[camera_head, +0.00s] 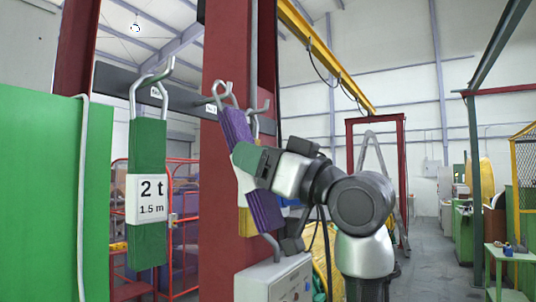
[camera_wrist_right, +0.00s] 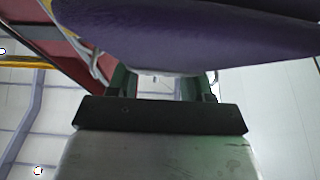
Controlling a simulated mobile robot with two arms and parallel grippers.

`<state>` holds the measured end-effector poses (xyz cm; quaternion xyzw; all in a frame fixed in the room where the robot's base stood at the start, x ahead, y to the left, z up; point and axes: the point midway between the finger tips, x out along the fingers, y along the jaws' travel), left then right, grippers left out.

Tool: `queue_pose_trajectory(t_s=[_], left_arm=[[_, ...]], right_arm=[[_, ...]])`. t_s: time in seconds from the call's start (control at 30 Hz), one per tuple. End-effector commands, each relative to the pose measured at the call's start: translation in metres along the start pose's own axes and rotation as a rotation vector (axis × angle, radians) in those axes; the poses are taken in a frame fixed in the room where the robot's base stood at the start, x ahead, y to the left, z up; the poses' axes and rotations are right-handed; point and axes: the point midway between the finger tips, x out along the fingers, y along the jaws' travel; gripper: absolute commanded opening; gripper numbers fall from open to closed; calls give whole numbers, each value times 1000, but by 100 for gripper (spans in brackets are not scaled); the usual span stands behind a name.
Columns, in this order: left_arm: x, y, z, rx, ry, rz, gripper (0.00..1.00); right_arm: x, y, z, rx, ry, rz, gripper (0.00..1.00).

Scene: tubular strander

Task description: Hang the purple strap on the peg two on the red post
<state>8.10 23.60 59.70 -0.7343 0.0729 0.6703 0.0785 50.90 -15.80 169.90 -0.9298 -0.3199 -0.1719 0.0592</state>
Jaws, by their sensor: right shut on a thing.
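The purple strap (camera_head: 236,127) hangs slightly tilted in front of the red post (camera_head: 225,60), with a metal eye at its top and another end low near a grey box. My right gripper (camera_head: 248,160) is shut on the purple strap at its upper middle part. In the right wrist view the purple strap (camera_wrist_right: 200,35) spans the top, across the green fingers of my right gripper (camera_wrist_right: 160,88). The strap's top eye is close to a hooked peg (camera_head: 229,88) on the post; whether it is around the peg I cannot tell. My left gripper is out of view.
A green strap (camera_head: 148,150) with a "2 t 1.5 m" label hangs at the left on the dark rail (camera_head: 115,82). Another hook (camera_head: 262,106) and part of a yellow strap (camera_head: 245,224) show behind the purple one. A grey box (camera_head: 275,282) sits below. Open floor lies at the right.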

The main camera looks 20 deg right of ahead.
Motion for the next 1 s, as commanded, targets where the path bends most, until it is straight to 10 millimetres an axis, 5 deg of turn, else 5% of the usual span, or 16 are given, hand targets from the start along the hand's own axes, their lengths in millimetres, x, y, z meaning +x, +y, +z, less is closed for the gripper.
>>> queue_pose_trajectory(t_s=[1.0], left_arm=[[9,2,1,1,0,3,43]], right_arm=[[13,0,25,0,2,0,16]])
